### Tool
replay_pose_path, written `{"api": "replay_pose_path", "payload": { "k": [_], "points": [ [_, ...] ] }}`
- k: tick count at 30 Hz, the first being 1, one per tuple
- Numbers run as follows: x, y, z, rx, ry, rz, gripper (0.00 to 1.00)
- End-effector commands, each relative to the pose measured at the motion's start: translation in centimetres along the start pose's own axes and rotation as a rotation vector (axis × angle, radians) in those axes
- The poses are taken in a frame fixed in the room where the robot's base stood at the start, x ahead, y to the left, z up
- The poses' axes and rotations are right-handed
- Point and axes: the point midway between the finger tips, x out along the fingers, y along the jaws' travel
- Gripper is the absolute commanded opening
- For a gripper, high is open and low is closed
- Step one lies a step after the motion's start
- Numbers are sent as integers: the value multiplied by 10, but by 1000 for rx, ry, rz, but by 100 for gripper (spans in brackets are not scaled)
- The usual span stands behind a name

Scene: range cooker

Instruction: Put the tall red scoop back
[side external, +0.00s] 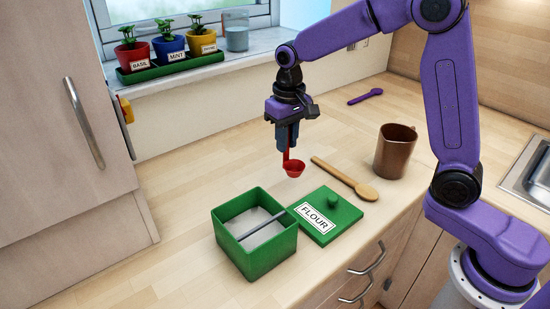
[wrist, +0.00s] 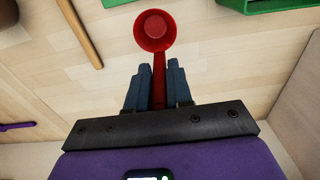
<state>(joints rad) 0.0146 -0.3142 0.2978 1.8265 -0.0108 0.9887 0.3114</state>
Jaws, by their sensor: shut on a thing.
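The red scoop (side external: 294,170) hangs below my gripper (side external: 287,143), with its round bowl at the bottom and its handle running up between the fingers. My gripper is shut on the handle and holds the scoop above the counter, apart from it. In the wrist view the scoop's bowl (wrist: 154,31) lies beyond the fingertips of my gripper (wrist: 158,75). The green square container (side external: 254,255) stands open in front and to the left of the scoop. It holds white flour, and a grey bar lies across it.
The green lid (side external: 325,216) labelled FLOUR, a wooden spoon (side external: 345,180) and a brown mug (side external: 395,151) are on the counter to the right. A purple spoon (side external: 365,97) lies at the back. Potted herbs (side external: 170,49) stand on the sill. The counter's left is clear.

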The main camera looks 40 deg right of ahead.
Motion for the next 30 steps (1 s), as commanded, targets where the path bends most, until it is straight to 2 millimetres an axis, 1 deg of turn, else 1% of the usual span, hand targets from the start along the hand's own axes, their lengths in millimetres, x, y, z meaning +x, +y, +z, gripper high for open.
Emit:
{"api": "replay_pose_path", "payload": {
  "k": [1, 3, 7, 13, 18, 21, 30],
  "points": [
    [9, -1, -6, 0, -4, 1, 0],
    [19, -3, -14, -1, -3, 1, 0],
    [31, -6, -24, -1, 0, 0, 0],
    [41, -7, -31, -1, 0, 0, 0],
    [63, -7, -31, -1, -4, 1, 0],
    [71, -7, -32, 0, -1, 1, 0],
    [73, -8, -32, 0, 1, 0, 0]
  ]
}}
